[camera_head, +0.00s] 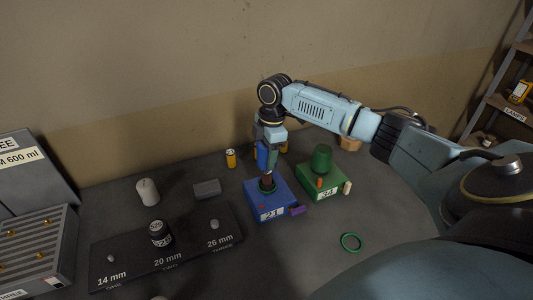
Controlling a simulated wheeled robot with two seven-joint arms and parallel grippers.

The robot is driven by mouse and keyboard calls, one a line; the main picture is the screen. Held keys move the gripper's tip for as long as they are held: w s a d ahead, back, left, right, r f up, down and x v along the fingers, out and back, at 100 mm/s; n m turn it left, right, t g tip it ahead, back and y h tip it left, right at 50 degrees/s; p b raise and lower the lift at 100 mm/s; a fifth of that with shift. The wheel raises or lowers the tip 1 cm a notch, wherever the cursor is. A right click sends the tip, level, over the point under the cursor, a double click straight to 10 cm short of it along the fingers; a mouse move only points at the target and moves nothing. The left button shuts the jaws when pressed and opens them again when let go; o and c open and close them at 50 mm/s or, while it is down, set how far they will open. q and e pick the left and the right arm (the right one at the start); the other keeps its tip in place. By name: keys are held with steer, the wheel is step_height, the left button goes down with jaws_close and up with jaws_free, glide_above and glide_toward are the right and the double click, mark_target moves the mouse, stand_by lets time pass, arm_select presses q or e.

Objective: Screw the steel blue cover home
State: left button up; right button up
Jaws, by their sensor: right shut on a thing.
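My left gripper is not in view.
A green ring (351,242) lies in front. A black size board (165,250), a grey block (207,188), a white cylinder (147,192) and a yellow can (231,158) are left.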

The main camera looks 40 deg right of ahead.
mark_target(267, 173)
steer(key=shift+f, duration=0.3)
steer(key=shift+f+b, duration=0.4)
steer(key=shift+f, duration=1.25)
steer(key=shift+f+b, duration=0.7)
steer(key=shift+f, duration=0.8)
steer(key=shift+f+b, duration=0.3)
steer(key=shift+f, duration=0.5)
